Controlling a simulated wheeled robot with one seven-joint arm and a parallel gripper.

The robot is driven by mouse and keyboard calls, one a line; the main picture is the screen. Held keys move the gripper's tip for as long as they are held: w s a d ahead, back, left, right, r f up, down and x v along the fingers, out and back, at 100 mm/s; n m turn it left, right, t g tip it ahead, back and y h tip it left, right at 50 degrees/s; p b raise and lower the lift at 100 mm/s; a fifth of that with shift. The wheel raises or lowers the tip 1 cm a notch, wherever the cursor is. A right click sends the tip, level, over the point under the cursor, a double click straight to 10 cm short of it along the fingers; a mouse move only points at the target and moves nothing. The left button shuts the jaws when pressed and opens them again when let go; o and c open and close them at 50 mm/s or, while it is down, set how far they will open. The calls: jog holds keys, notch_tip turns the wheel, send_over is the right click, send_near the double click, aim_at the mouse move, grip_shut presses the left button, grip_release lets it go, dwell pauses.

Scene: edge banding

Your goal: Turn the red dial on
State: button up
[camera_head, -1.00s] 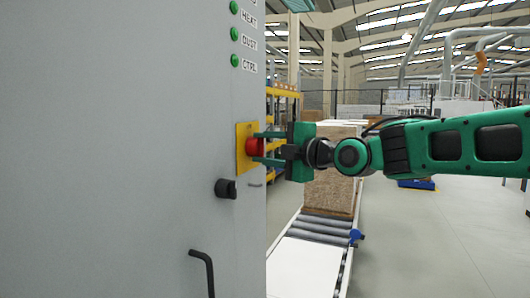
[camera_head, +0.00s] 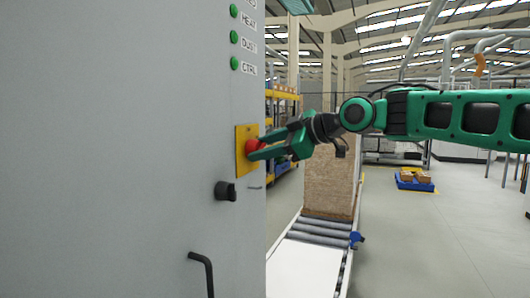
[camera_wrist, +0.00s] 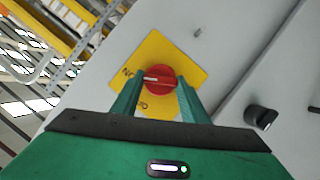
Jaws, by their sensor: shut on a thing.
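The red dial (camera_head: 254,149) sits on a yellow plate (camera_head: 240,160) on the grey cabinet's face. It also shows in the wrist view as a red dial (camera_wrist: 160,79) with a pale mark, on the yellow plate (camera_wrist: 187,62) with partly hidden lettering. My gripper (camera_head: 262,148) is at the dial, one green finger on each side, shut on it. In the wrist view the fingers of my gripper (camera_wrist: 157,90) reach the dial's near part, and the plate looks tilted relative to my gripper.
A black knob (camera_head: 226,190) is below the plate, and a black handle (camera_head: 203,270) lower still. Green lights (camera_head: 235,36) are above. A roller conveyor (camera_head: 318,232) with stacked boards (camera_head: 330,187) stands behind to the right.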

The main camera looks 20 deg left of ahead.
jog(key=m+g, duration=0.2)
jog(key=m, duration=0.1)
jog(key=shift+w+d, duration=0.1)
jog(key=shift+w, duration=0.3)
jog(key=shift+r+m+g, duration=0.15)
jog(key=shift+m+g, duration=0.35)
jog(key=shift+m, duration=0.1)
jog(key=shift+w+r, duration=0.1)
jog(key=o, duration=1.1)
jog(key=shift+c, duration=0.2)
jog(key=w+v, duration=0.1)
jog(key=v, duration=0.9)
jog(key=shift+s+d, duration=0.3)
jog(key=shift+s, duration=0.15)
